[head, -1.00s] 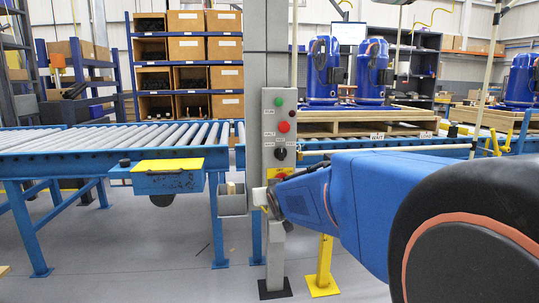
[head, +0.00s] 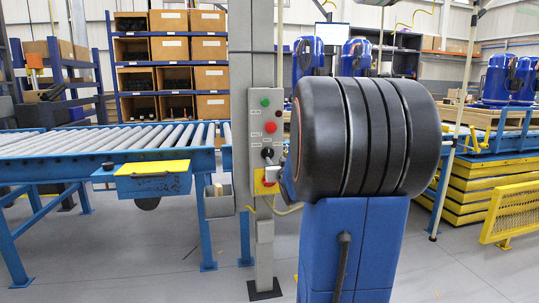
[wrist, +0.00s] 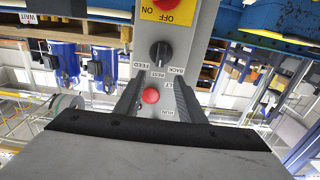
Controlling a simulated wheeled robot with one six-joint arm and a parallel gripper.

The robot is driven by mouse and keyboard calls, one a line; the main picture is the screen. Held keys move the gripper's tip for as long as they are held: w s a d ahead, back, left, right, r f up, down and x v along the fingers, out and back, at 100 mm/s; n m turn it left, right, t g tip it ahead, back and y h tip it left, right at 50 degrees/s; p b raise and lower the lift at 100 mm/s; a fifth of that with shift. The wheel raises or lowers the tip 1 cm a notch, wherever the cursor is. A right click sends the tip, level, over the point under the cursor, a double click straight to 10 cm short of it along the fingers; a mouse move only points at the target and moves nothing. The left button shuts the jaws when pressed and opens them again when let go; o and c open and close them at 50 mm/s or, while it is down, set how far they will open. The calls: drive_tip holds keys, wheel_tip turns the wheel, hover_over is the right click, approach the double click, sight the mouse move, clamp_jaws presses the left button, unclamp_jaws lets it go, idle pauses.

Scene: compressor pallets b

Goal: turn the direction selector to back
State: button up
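The direction selector is a black knob (head: 267,152) on the grey control panel (head: 262,110), below the red button (head: 270,127). In the wrist view the panel appears upside down, and the selector (wrist: 160,55) has FEED, REST and BACK labels around it. I cannot tell for sure which label its pointer faces. My gripper (wrist: 158,85) is open and empty. Its two dark fingers reach toward the panel, one on each side of the red button (wrist: 151,95), with the selector just beyond their tips. In the head view my arm hides most of the gripper.
A yellow plate with a red OFF/ON switch (wrist: 167,8) is beside the selector. A grey post (head: 264,245) carries the panel. A roller conveyor (head: 110,140) with a yellow-topped box (head: 152,175) stands left. A yellow lift (head: 475,190) and yellow guard (head: 510,212) stand right.

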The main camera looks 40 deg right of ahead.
sight(269, 152)
drive_tip(key=x, duration=1.2)
drive_tip(key=shift+w, duration=0.15)
clamp_jaws()
